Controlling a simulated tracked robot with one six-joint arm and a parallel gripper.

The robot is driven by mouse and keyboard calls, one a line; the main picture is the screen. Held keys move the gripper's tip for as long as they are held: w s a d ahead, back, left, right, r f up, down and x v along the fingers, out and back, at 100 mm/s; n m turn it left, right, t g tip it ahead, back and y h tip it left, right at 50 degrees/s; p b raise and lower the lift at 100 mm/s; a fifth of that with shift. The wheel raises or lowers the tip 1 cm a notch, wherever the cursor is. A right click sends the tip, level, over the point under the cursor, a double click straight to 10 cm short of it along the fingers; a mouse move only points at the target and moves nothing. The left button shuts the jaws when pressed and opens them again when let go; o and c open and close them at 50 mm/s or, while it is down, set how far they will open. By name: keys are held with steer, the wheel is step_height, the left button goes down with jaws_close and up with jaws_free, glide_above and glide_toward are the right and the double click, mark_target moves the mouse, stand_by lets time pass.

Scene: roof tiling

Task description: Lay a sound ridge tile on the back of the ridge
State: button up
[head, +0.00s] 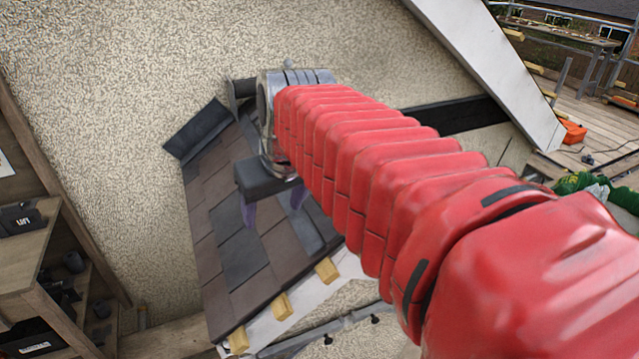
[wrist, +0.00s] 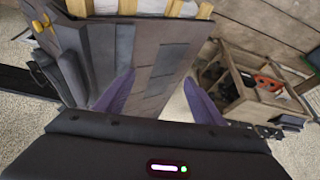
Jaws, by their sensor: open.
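A small tiled roof (head: 235,250) with brown and grey tiles stands in the middle of the head view. A dark grey angled piece (head: 198,130), which looks like a ridge tile, lies at the upper left end of the roof. My arm hides much of the ridge. My gripper (head: 273,207) is above the tiled slope, its two purple fingers apart with nothing seen between them. In the wrist view my gripper (wrist: 160,98) is open over the slope (wrist: 140,60). Dark grey pieces (wrist: 70,60) show at the left there; I cannot tell whether they are sound.
A wooden shelf unit (head: 30,265) with dark boxes stands at the left; wooden shelving (wrist: 250,85) also shows in the wrist view. Yellow wood ends (head: 282,306) stick out along the roof's lower edge. An orange case (head: 573,132) lies on decking at the far right.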

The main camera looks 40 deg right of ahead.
steer(key=w+d+r+m, duration=0.1)
steer(key=w+d+r, duration=0.1)
steer(key=d, duration=0.8)
steer(key=w+d+r, duration=0.2)
steer(key=d+r, duration=0.1)
steer(key=d, duration=0.6)
steer(key=shift+d+m+g, duration=0.35)
steer(key=shift+m+g, duration=0.05)
steer(key=shift+x, duration=4.25)
steer(key=shift+d, duration=0.15)
steer(key=shift+x, duration=2.55)
steer(key=shift+d, duration=0.2)
